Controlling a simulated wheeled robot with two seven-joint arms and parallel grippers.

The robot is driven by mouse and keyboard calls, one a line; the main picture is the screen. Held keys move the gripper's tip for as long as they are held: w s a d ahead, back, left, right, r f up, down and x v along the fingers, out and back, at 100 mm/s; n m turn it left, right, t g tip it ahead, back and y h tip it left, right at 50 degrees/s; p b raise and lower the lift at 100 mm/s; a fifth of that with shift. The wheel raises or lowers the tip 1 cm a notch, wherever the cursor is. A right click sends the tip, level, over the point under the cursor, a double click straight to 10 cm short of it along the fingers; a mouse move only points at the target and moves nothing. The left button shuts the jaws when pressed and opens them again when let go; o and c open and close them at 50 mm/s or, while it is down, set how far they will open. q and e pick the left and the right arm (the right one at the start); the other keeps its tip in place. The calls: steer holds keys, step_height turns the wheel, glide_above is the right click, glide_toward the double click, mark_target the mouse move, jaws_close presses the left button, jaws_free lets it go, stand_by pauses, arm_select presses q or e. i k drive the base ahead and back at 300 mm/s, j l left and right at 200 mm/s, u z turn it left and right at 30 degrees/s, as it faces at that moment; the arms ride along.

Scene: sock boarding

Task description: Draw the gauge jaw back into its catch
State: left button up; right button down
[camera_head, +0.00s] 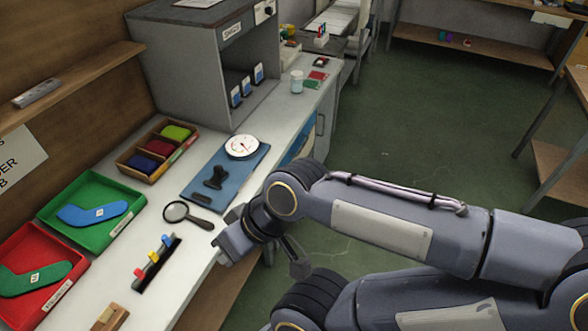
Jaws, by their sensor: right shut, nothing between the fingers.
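The gauge stands on a blue base plate (228,178) on the white bench. Its round white dial (242,146) is at the plate's far end. A black jaw piece (214,178) sits on the plate nearer to me; whether it is in a catch is too small to tell. My right gripper (222,252) is at the bench's front edge, below and apart from the gauge, near the magnifier's handle. It is shut and empty. My left gripper is not in view.
A magnifier (187,214) lies between gripper and gauge. A rack of coloured clips (156,265) stands to the left. Green (98,187) and red (62,290) trays and a divided wooden box (158,148) line the back. A grey cabinet (165,65) stands beyond.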

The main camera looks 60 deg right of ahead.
mark_target(219, 175)
steer(key=z, duration=1.3)
steer(key=i+l+u, duration=0.35)
steer(key=u, duration=0.15)
steer(key=i+l+u, duration=0.3)
steer(key=l+u, duration=0.15)
steer(key=l, duration=0.1)
